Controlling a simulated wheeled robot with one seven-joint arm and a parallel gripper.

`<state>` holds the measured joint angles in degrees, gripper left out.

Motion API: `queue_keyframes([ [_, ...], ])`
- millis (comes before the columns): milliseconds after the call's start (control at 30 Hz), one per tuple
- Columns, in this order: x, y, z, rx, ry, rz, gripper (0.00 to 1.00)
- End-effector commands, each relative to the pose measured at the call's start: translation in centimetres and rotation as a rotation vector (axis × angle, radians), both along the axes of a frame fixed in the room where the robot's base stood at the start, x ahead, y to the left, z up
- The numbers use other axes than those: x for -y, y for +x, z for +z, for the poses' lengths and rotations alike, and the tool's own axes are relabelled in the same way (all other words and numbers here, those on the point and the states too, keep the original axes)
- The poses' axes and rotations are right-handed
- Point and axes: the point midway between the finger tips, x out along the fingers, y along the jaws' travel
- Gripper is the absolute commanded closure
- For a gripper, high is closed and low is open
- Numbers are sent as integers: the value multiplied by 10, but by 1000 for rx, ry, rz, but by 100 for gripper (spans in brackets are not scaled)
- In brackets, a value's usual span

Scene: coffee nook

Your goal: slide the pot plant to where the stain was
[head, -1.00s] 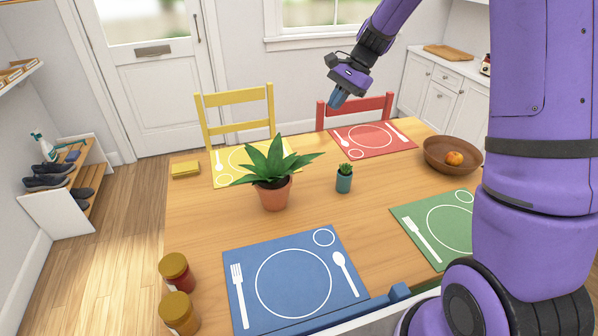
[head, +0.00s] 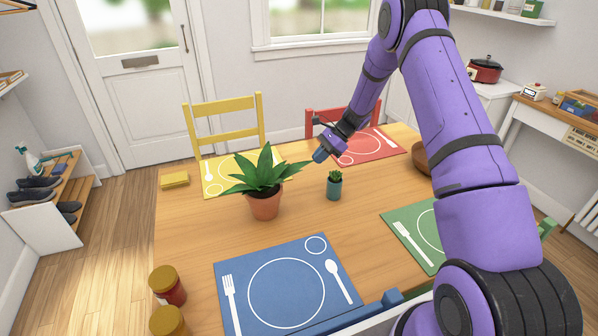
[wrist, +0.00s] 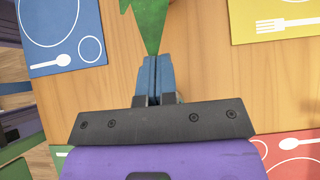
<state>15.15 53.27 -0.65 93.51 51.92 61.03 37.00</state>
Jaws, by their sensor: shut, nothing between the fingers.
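The pot plant (head: 264,204) is a spiky green plant in a terracotta pot, upright on the wooden table between the blue and yellow placemats. My gripper (head: 319,156) is shut and empty, to the right of the plant near its leaf tips, above the table. In the wrist view my gripper (wrist: 155,62) points at a green leaf tip (wrist: 150,22); I cannot tell whether they touch. The pot is outside the wrist view. No stain shows on the visible table top.
A small potted succulent (head: 334,187) stands just right of the plant, below my gripper. A yellow sponge (head: 175,180) lies at the table's far left. Two jars (head: 167,287) stand at the near left. Bare table (head: 190,225) lies left of the plant.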

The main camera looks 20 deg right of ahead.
Motion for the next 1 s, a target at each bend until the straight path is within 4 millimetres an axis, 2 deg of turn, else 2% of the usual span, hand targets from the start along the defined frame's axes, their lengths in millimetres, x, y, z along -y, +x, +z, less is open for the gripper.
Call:
queue_keyframes([
  [567,-69,-1,-69,-2,0,4,100],
  [800,-100,0,-67,0,0,3,100],
  [1000,-108,0,-67,1,0,2,100],
])
